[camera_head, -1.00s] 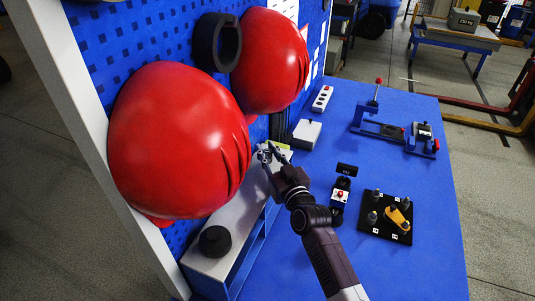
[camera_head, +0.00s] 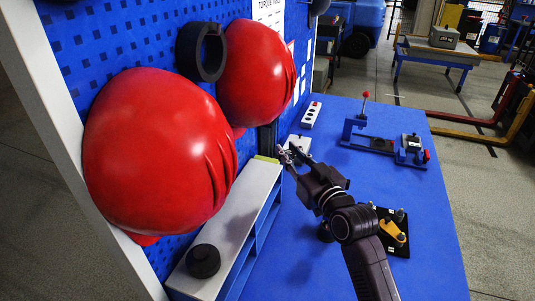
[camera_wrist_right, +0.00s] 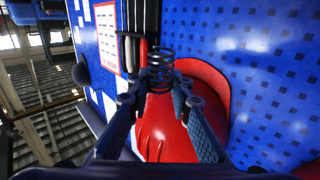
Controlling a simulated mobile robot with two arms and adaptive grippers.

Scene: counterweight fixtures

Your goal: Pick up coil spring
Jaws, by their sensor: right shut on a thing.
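A dark wire coil spring (camera_wrist_right: 160,71) stands out between the two fingertips of my right gripper (camera_wrist_right: 159,92) in the right wrist view. The fingers come in from both sides and are shut on its lower part. In the head view my right gripper (camera_head: 292,156) is in the air beside the far end of the grey-topped shelf. The spring is too small there to make out clearly. My left gripper is not in view.
A black round piece (camera_head: 203,262) sits on the shelf (camera_head: 233,208).

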